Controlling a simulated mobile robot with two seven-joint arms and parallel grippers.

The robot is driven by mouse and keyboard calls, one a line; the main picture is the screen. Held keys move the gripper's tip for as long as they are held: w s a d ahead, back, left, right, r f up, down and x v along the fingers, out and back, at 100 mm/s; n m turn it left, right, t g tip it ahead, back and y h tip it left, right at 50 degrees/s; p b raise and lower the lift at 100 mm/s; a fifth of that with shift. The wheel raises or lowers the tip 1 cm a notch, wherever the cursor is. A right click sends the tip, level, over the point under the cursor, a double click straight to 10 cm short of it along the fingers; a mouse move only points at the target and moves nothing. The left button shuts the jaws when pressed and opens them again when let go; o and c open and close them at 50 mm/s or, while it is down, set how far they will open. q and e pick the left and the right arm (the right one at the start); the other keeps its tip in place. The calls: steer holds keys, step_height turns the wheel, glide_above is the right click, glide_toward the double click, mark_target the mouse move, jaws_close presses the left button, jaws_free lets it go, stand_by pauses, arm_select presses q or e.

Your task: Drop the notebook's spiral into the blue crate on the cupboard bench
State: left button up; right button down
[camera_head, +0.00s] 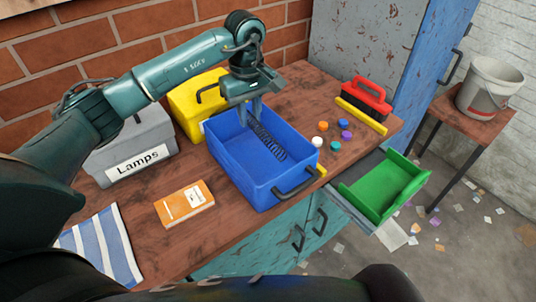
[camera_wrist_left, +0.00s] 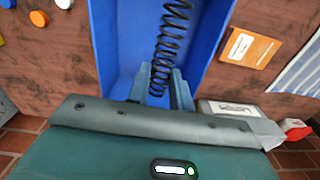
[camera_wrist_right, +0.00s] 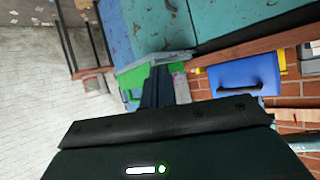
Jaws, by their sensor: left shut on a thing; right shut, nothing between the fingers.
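The black spiral (camera_head: 266,141) is held in my left gripper (camera_head: 248,112), whose fingers are shut on one end of it. The spiral slants down inside the blue crate (camera_head: 290,184), within its walls. The left wrist view also shows the spiral (camera_wrist_left: 171,45) between the fingers (camera_wrist_left: 162,85), with the crate's blue wall (camera_wrist_left: 103,40) beyond. Whether its lower end touches the crate floor I cannot tell. The crate stands on the wooden bench top (camera_head: 240,235). An orange notebook (camera_head: 184,203) lies left of the crate. My right gripper (camera_wrist_right: 160,75) is shut and empty, away from the bench top.
A grey "Lamps" box (camera_head: 130,150) and a yellow crate (camera_head: 187,108) stand behind. A striped cloth (camera_head: 100,245) lies at the front left. A green tray (camera_head: 385,190) sits in an open drawer.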

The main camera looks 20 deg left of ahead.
arm_select(q)
steer(key=shift+s+f, duration=0.1)
steer(key=shift+f, duration=0.35)
step_height(320, 180, down, 5)
steer(key=b, duration=0.3)
steer(key=shift+r, duration=0.15)
arm_select(e)
steer(key=shift+w+a+f+m, duration=0.1)
steer(key=shift+w+f+m, duration=0.1)
steer(key=shift+f, duration=0.2)
steer(key=shift+w+f+m, duration=0.1)
steer(key=shift+f+m, duration=0.1)
steer(key=shift+f, duration=0.2)
arm_select(q)
steer(key=o, duration=0.9)
arm_select(e)
steer(key=shift+s+f, duration=0.1)
arm_select(q)
steer(key=shift+r, duration=0.1)
